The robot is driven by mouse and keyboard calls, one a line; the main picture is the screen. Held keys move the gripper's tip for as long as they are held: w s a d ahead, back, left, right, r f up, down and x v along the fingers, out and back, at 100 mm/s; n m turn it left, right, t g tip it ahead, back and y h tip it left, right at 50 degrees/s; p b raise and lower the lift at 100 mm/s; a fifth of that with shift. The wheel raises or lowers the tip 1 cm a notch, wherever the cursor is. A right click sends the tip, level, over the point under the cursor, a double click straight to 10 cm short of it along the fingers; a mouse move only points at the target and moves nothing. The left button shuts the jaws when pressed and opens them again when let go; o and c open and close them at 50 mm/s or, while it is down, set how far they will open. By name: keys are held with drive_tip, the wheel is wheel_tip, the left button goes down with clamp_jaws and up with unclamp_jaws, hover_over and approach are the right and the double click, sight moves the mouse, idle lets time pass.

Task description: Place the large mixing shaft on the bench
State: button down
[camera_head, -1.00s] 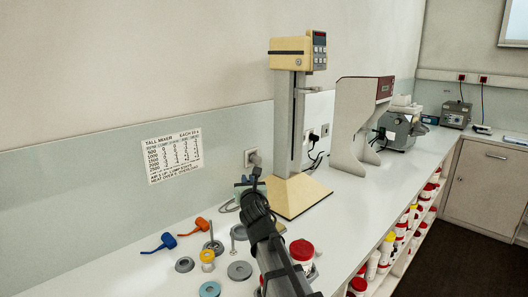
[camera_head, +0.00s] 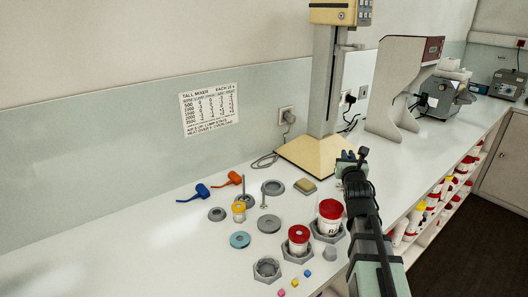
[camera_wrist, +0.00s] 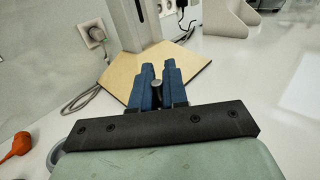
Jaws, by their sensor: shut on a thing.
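My gripper (camera_head: 350,160) is over the white bench (camera_head: 110,235), at the front right of the tall mixer's tan base. Its blue fingers (camera_wrist: 158,88) are shut on a grey metal rod end, which I take to be the large mixing shaft (camera_wrist: 157,82). Only its top shows between the fingertips; the rest is hidden by the gripper, so I cannot tell whether it touches the bench.
The tall mixer (camera_head: 325,85) stands behind my gripper on its tan base (camera_head: 305,152). Red-lidded jars (camera_head: 330,210), grey ring holders (camera_head: 267,268) and small coloured cubes (camera_head: 295,282) lie to the front left. The bench at far left is clear.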

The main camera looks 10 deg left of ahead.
drive_tip(key=a+r+h, duration=0.1)
drive_tip(key=a+r, duration=0.2)
drive_tip(key=a, duration=1.1)
drive_tip(key=s+a+r+m+g+h, duration=0.1)
drive_tip(key=s+a+r+m+h, duration=0.3)
drive_tip(key=a, duration=0.3)
drive_tip(key=s+a+r+m+g+h, duration=0.1)
drive_tip(key=s+a+r+h, duration=0.1)
drive_tip(key=s+a+r, duration=0.35)
drive_tip(key=s+a+f, duration=0.3)
drive_tip(key=s+a, duration=0.5)
drive_tip(key=s, duration=0.3)
drive_tip(key=s+a+f, duration=0.3)
drive_tip(key=s+a, duration=0.5)
drive_tip(key=s, duration=0.3)
drive_tip(key=s+a+f, duration=0.3)
drive_tip(key=s+a, duration=0.5)
drive_tip(key=s, duration=0.3)
wheel_tip(320, 180, down, 9)
drive_tip(key=shift+w+d+n+t+y, duration=0.2)
drive_tip(key=shift+w+n+t+y, duration=0.1)
